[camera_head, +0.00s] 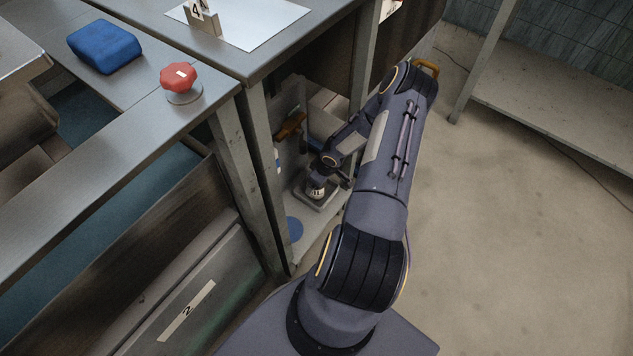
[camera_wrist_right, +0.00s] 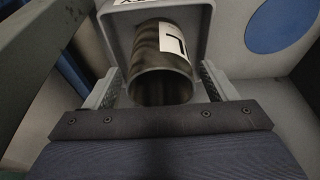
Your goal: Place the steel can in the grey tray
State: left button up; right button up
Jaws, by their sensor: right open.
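The steel can (camera_wrist_right: 161,62) is a dark metal cylinder with a white label. In the right wrist view it lies between the fingers of my right gripper (camera_wrist_right: 165,88), which is open with a gap on both sides of the can. The can is over the grey tray (camera_wrist_right: 113,18); I cannot tell whether it rests on the tray floor. In the head view the can (camera_head: 316,191) shows small below my right gripper (camera_head: 318,182), with the grey tray (camera_head: 316,205) around it on the low shelf. My left gripper is not in view.
A blue disc (camera_head: 294,229) lies on the shelf near the tray, and also shows in the wrist view (camera_wrist_right: 284,27). A box (camera_head: 327,110) and an orange-handled item (camera_head: 290,125) stand further in. A table leg (camera_head: 247,185) and the counter edge hem the opening.

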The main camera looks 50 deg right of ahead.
jog(key=p+v, duration=0.3)
jog(key=v, duration=0.6)
jog(key=shift+s, duration=0.1)
